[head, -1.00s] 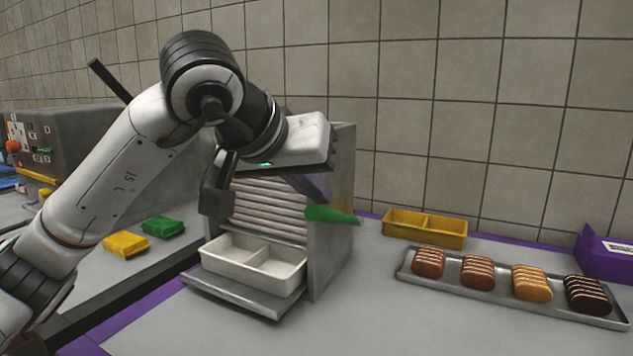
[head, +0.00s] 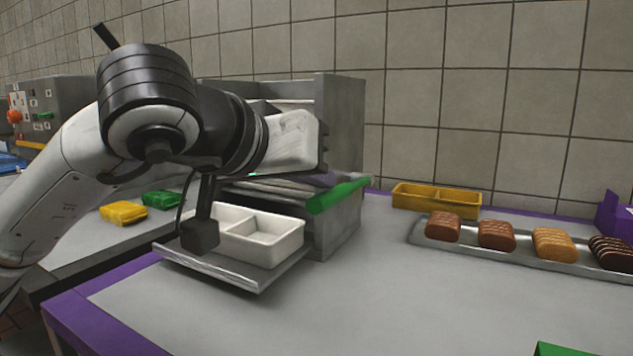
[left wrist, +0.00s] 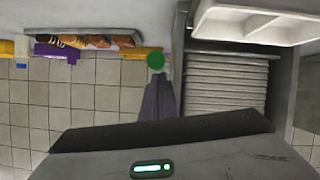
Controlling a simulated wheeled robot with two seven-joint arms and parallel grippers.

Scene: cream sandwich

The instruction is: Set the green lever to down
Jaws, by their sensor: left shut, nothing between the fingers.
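My left gripper (head: 325,180) is shut and empty, reaching in front of the machine just above the lever. In the left wrist view its narrow grey fingers (left wrist: 157,82) end right at the green tip; whether they touch cannot be told. My arm hides part of the machine's front. My right gripper is not in view.
A white two-part tray (head: 268,252) sits on the machine's lower shelf. Green (head: 160,200) and yellow (head: 123,212) blocks lie left.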

